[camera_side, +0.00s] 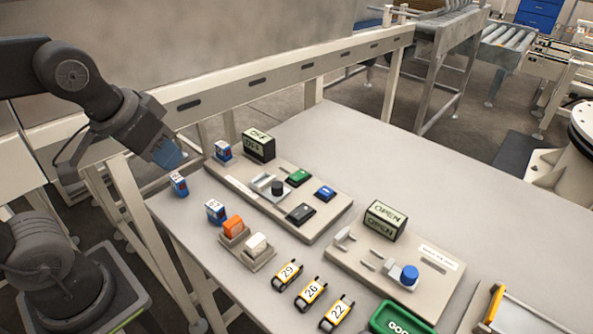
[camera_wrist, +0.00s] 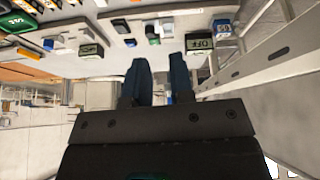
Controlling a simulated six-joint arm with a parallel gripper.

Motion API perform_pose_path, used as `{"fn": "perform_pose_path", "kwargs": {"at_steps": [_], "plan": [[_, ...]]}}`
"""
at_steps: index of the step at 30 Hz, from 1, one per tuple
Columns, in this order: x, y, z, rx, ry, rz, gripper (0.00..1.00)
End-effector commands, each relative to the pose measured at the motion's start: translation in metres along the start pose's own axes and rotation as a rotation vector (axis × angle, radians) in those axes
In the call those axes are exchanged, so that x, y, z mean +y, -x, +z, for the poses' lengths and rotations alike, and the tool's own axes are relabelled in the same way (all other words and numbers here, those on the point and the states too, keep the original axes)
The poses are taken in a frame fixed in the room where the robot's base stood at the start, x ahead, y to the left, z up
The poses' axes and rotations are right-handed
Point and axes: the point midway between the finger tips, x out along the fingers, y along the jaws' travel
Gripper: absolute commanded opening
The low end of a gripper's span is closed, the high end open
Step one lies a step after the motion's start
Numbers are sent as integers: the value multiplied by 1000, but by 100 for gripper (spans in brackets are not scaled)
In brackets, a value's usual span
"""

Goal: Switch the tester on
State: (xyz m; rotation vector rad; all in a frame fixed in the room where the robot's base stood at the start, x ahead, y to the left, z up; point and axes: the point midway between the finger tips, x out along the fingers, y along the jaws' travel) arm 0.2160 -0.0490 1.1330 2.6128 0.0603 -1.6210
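The tester seems to be the beige panel (camera_side: 235,183) with a dark box (camera_side: 258,144) that reads OFF; the box also shows in the wrist view (camera_wrist: 199,42). On the panel are a black knob (camera_side: 278,187), a green button (camera_side: 298,177), a blue button (camera_side: 324,193) and a black rocker-like part (camera_side: 300,213). Which one is the power switch I cannot tell for sure. My gripper (camera_side: 168,154) is above the table's left edge, left of the panel and apart from it. In the wrist view its two fingers (camera_wrist: 160,75) stand apart with nothing between them.
A second panel (camera_side: 350,255) reads OPEN and has a blue knob (camera_side: 409,275). Small blue-white blocks (camera_side: 179,184), orange and white blocks on a holder (camera_side: 240,252), and several numbered tags (camera_side: 312,292) lie around. A rail (camera_side: 275,82) runs behind the table. The table's far right is clear.

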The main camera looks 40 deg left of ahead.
Motion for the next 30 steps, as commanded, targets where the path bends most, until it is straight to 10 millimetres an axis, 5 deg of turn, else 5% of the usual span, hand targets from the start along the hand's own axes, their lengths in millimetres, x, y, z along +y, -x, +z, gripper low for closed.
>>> {"fn": "perform_pose_path", "kwargs": {"at_steps": [6,14,24,30], "plan": [[8,2,-54,-107,248,-16,0],[20,-16,-121,-241,589,-85,0],[37,-72,-193,-382,1022,-250,0],[46,-115,-220,-434,1249,-374,0]]}}
